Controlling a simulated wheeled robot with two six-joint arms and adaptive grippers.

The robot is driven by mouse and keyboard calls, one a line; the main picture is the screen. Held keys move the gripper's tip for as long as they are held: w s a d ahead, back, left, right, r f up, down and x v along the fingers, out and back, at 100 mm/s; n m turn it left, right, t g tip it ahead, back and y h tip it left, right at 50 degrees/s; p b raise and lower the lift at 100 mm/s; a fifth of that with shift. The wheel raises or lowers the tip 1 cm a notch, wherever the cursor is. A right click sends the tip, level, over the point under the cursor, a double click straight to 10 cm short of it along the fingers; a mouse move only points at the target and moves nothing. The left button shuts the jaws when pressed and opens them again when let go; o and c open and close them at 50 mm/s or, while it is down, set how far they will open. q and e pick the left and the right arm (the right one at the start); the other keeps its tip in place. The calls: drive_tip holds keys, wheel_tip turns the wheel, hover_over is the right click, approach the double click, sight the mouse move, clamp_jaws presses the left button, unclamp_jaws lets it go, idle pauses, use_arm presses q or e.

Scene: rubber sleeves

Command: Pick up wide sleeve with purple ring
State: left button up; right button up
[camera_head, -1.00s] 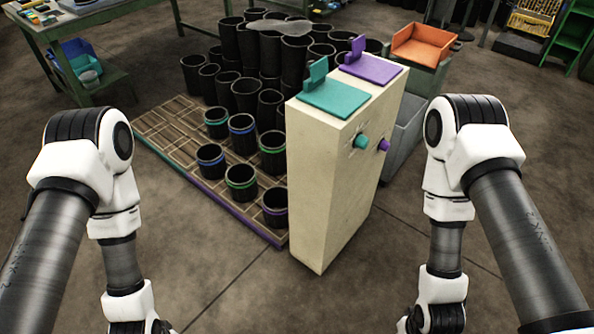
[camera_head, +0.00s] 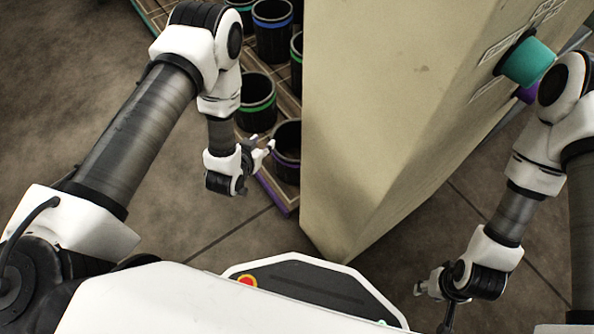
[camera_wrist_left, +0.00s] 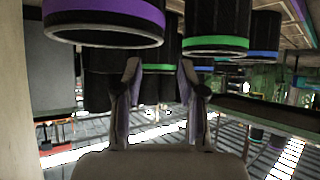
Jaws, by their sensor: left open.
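The wide black sleeve with the purple ring (camera_head: 288,136) stands at the near corner of the pallet, its right side partly hidden by the beige cabinet. In the left wrist view this sleeve (camera_wrist_left: 104,22) fills the upper left, its purple band near the rim. My left gripper (camera_head: 268,152) is open and empty, close beside the sleeve's near left side. Its two fingers (camera_wrist_left: 160,85) show apart in the left wrist view, with the sleeve up and left of them. My right gripper (camera_head: 422,288) hangs low right of the cabinet; its jaws are too small to judge.
The beige cabinet (camera_head: 385,110) with a teal knob (camera_head: 525,62) stands right of the sleeve. Green-ringed (camera_head: 256,92) and blue-ringed (camera_head: 272,28) sleeves stand behind it. The floor left of my left arm is clear.

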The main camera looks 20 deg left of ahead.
sight(273, 134)
use_arm(q)
drive_tip(key=shift+w+d+f+t+b, duration=0.1)
drive_tip(key=shift+w+f+t+b, duration=0.1)
drive_tip(key=shift+w+f+b, duration=0.35)
drive_tip(key=shift+w+f+t+b, duration=0.2)
drive_tip(key=shift+w+f, duration=0.1)
drive_tip(key=shift+f, duration=0.4)
drive_tip(key=b+x, duration=0.3)
drive_tip(key=x, duration=0.4)
drive_tip(key=shift+w+b, duration=0.15)
drive_tip(key=shift+b, duration=0.25)
drive_tip(key=shift+w+r, duration=0.1)
drive_tip(key=shift+r, duration=0.1)
use_arm(e)
wheel_tip(273, 134, down, 7)
drive_tip(key=shift+w, duration=0.15)
use_arm(q)
clamp_jaws()
use_arm(e)
drive_tip(key=shift+r, duration=0.1)
